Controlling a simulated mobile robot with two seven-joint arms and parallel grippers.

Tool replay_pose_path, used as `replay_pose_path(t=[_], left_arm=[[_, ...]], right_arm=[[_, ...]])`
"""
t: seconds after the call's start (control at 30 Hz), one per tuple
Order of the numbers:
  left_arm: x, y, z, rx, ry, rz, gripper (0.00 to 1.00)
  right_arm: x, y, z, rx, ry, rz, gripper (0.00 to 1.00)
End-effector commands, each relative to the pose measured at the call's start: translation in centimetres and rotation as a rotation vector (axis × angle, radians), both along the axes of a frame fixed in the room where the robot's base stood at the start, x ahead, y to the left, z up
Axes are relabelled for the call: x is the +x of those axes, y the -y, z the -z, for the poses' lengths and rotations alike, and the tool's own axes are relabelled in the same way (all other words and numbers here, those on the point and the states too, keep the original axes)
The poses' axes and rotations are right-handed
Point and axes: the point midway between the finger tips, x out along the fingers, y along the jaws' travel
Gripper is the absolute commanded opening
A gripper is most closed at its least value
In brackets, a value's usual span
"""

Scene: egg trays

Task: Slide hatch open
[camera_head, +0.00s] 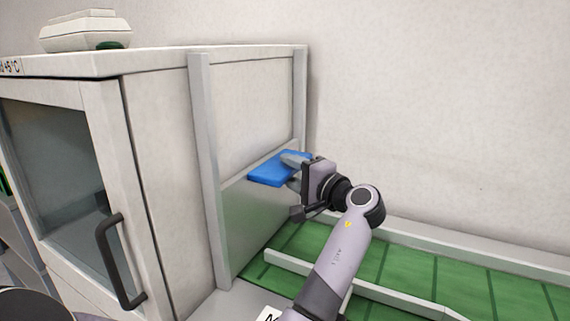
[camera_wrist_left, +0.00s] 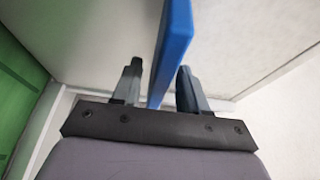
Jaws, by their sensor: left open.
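The hatch (camera_head: 245,225) is a grey panel between two upright rails, low on the side of a white cabinet. A flat blue handle (camera_head: 268,171) sticks out from its top edge. My left gripper (camera_head: 288,170) is at the handle's outer end, with one finger above and one below it. In the left wrist view the blue handle (camera_wrist_left: 172,45) runs between the two fingers of the left gripper (camera_wrist_left: 158,78). Gaps show on both sides, wider on the left, so the jaws are open around the handle. My right gripper is not in view.
The white cabinet (camera_head: 165,140) has a glass door with a black handle (camera_head: 118,260) at the left. A white device (camera_head: 85,32) stands on top. A green conveyor surface (camera_head: 400,265) with pale rails lies below my left arm. A bare wall is behind.

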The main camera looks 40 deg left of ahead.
Motion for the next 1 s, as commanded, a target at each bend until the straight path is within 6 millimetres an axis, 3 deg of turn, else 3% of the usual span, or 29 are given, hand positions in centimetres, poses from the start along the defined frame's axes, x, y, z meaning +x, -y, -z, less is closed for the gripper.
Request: replay_pose_path(t=[0.2,0.53,0.67,1.0], left_arm=[[0.2,-2.5,-0.1,0.001,-0.001,-0.001,0.43],[0.3,-2.9,0.0,0.000,0.000,0.001,0.43],[0.3,-2.9,0.0,0.000,0.000,0.001,0.01],[0.7,-2.9,-0.4,0.000,0.000,0.001,0.00]], right_arm=[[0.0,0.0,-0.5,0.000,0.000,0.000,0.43],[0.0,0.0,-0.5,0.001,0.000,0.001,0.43],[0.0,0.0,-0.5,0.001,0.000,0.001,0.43],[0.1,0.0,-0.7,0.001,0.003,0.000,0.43]])
